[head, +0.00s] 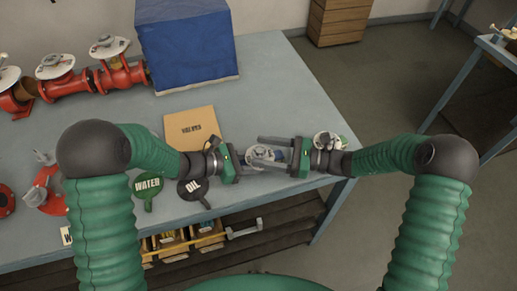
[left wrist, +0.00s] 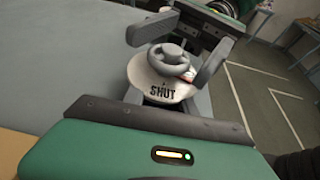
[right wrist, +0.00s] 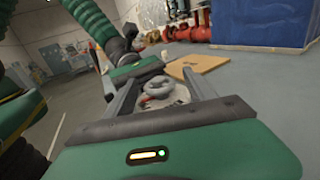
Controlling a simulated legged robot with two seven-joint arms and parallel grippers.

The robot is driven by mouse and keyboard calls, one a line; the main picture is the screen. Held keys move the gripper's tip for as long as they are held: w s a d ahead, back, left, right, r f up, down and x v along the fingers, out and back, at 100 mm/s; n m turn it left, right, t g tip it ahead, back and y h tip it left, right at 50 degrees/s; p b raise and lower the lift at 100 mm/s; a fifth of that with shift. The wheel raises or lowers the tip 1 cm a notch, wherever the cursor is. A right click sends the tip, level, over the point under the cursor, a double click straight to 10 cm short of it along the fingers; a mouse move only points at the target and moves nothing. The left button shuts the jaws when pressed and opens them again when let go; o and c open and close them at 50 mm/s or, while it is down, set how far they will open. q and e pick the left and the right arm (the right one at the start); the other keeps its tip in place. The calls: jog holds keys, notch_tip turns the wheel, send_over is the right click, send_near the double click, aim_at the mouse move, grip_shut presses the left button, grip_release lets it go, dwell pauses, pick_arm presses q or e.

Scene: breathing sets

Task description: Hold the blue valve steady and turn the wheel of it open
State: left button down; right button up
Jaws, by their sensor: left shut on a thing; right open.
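The valve (head: 261,154) stands near the front right of the table, with a grey handwheel (left wrist: 167,61) on top of a pale round plate marked SHUT (left wrist: 160,84). A little blue shows at its base in the head view; most of its body is hidden. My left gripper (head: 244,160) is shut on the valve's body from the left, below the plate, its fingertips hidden. My right gripper (head: 268,152) comes from the right. Its fingers are open on either side of the handwheel, which also shows between them in the right wrist view (right wrist: 157,87), with gaps visible.
A brown card (head: 192,127) lies behind my left gripper. A green WATER tag (head: 147,189) and a dark OIL tag (head: 193,189) lie in front. Red pipework (head: 75,85) and a blue box (head: 187,45) stand at the back. Another pale-topped item (head: 331,140) sits beside my right wrist.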

aim_at(260, 150)
jog(key=d, duration=0.3)
jog(key=s+d, duration=0.1)
jog(key=d, duration=0.6)
jog(key=shift+s, duration=0.4)
jog(key=shift+o, duration=0.2)
